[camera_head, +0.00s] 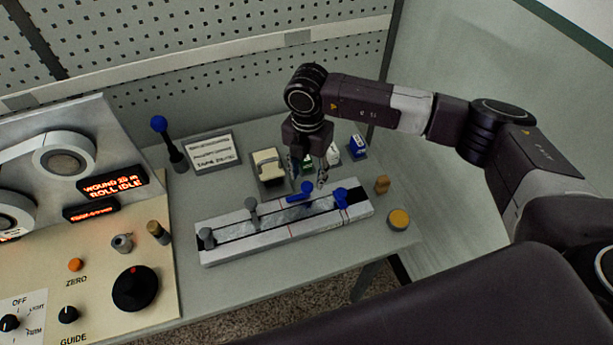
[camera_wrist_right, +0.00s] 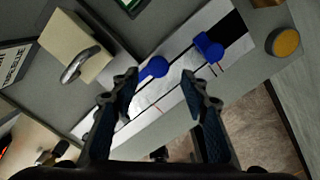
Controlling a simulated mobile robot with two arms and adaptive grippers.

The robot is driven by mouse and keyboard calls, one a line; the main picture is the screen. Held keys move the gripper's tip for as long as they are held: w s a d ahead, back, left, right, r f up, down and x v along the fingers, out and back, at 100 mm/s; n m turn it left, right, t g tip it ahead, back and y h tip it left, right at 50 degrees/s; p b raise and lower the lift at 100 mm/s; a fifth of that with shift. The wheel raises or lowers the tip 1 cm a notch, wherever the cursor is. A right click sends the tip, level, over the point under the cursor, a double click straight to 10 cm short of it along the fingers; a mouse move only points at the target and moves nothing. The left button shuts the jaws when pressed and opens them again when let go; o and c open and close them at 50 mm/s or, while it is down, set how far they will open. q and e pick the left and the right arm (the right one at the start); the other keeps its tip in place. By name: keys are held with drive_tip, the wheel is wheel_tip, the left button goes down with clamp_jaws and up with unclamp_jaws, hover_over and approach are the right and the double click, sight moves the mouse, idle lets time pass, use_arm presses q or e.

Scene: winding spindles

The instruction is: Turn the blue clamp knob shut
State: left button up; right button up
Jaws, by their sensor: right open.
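A blue lever-shaped knob (camera_head: 293,193) sits on the grey slotted rail (camera_head: 240,252) on the bench. It also shows in the right wrist view (camera_wrist_right: 153,69), just beyond my fingertips. A second blue piece (camera_head: 341,197), block-like with a rounded end, sits further right on the rail and shows in the wrist view (camera_wrist_right: 208,46). Which blue piece is the clamp knob is not certain. My right gripper (camera_head: 309,182) is open and empty, pointing down over the rail by the lever-shaped knob. In the wrist view its fingers (camera_wrist_right: 160,82) are spread apart. My left gripper is not in view.
Two grey posts (camera_head: 252,208) stand on the rail's left part. A cream block with a metal handle (camera_head: 268,168) and a sign (camera_head: 211,149) are behind it. A blue-balled lever (camera_head: 159,125) and control panel (camera_head: 100,250) are left. A yellow button (camera_head: 398,219) is right.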

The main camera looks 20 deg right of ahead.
sight(307, 185)
wheel_tip(307, 185, down, 4)
drive_tip(key=shift+w+r+p, duration=0.15)
drive_tip(key=shift+r+p, duration=0.1)
drive_tip(key=shift+p, duration=0.25)
drive_tip(key=shift+f, duration=0.3)
clamp_jaws()
drive_tip(key=shift+f+n+b, duration=0.15)
drive_tip(key=shift+n+b, duration=0.45)
drive_tip(key=shift+b, duration=0.3)
drive_tip(key=n+b, duration=1.4)
drive_tip(key=b, duration=0.2)
drive_tip(key=shift+w, duration=0.1)
use_arm(q)
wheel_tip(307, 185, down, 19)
drive_tip(key=b, duration=0.2)
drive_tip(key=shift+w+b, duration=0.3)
drive_tip(key=shift+b, duration=0.1)
use_arm(e)
drive_tip(key=shift+r+n, duration=0.2)
drive_tip(key=shift+n, duration=1.2)
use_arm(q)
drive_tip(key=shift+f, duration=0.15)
use_arm(e)
unclamp_jaws()
